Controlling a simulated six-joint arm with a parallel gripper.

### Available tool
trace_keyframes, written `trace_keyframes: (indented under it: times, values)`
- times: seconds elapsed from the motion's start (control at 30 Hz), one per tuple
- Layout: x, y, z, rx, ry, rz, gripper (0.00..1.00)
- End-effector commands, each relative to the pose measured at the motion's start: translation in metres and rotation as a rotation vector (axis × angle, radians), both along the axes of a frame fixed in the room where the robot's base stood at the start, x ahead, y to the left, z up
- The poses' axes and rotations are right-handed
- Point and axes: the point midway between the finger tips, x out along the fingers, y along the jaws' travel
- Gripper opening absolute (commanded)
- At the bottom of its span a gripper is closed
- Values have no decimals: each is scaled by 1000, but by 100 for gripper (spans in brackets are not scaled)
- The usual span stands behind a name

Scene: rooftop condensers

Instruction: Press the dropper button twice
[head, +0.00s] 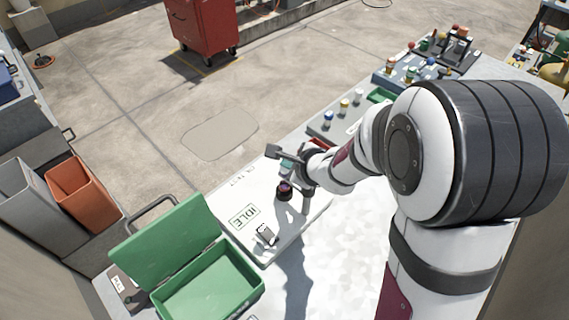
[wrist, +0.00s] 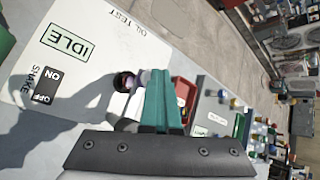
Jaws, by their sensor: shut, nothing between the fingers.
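A white test panel (head: 318,212) marked "OIL TEST" and "IDLE" lies below my gripper. A small dark round piece (head: 284,192) with a purplish middle stands on it; it also shows in the wrist view (wrist: 123,81), just left of my fingertips. A pale grey upright part (head: 307,196) stands right beside it, partly hidden by my fingers in the wrist view (wrist: 137,80). I cannot tell for sure which part is the dropper button. My gripper (head: 287,173) has teal fingers, shut and empty, close above the dark piece; its fingers fill the middle of the wrist view (wrist: 160,85). Contact cannot be told.
A SHAKE on/off switch (head: 266,235) sits near the panel's front edge. An open green box (head: 208,285) stands at the front left. Panels with coloured knobs (head: 345,108) lie beyond my arm.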

Motion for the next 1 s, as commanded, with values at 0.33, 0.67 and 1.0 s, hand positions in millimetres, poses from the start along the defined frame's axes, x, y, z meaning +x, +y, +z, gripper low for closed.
trace_keyframes:
  times: [0.33,0.67,1.0]
  values:
    - [0,0,17,-1,1,1,0]
    - [0,0,20,0,0,0,0]
    - [0,0,47,-2,-4,1,0]
